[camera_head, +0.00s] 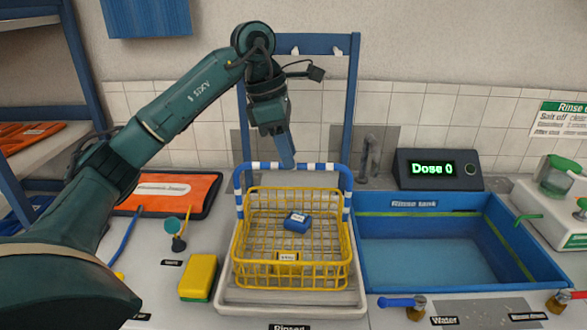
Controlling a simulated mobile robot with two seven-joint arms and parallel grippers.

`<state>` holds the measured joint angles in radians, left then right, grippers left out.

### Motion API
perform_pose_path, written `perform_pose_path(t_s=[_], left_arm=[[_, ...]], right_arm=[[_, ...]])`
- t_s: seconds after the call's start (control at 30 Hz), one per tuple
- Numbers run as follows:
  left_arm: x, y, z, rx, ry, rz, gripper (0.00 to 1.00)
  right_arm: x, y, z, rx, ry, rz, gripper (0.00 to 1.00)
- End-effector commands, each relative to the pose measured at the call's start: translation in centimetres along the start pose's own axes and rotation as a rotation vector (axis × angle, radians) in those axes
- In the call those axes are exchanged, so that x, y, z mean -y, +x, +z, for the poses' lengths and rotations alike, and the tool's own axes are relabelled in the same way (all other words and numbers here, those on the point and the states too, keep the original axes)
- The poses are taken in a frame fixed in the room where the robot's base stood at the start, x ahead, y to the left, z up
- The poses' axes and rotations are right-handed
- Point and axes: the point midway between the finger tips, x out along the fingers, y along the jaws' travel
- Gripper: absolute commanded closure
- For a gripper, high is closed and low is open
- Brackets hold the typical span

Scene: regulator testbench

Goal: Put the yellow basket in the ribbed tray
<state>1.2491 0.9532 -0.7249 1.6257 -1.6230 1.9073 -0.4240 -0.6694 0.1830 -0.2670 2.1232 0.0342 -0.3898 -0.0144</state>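The yellow wire basket (291,270) is at the centre, upright, with a blue block (297,222) inside. Its blue-and-white striped handle (257,167) stands up at the back. A pale tray (290,311) labelled "Rinsed" is under the basket. The basket appears to be within its rim; I cannot tell whether it touches the tray floor. Ribs are not clear through the wires. My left gripper (287,163) points down at the middle of the handle's top bar. Its fingers overlap the bar, and their gap is not visible. My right gripper is out of view.
The blue rinse tank (430,253) with water is right of the basket. A yellow-green sponge (199,277) and an orange-topped mat (168,193) lie to the left. A dose display (437,169) and a blue frame (353,100) stand behind. Valves (415,306) line the front right.

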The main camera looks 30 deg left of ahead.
Motion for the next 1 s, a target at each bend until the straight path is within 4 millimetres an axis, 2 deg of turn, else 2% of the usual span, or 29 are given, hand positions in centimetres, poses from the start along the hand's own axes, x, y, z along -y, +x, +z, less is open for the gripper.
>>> perform_pose_path(t_s=[0.03,0.2,0.33,0.6,1.0], left_arm=[[0.0,-1.3,0.1,0.004,0.000,0.003,0.66],[0.0,-4.5,0.1,0.002,-0.001,0.001,0.66],[0.0,-5.8,0.0,0.000,-0.001,0.000,0.66],[0.0,-6.2,0.0,-0.001,0.000,-0.002,0.66],[0.0,-6.2,0.0,0.000,0.000,-0.001,0.66]], right_arm=[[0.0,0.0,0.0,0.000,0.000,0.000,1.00],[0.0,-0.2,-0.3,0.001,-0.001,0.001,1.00],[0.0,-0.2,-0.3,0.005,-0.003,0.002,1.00],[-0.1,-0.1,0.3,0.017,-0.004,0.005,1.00],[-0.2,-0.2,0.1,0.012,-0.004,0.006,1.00]])
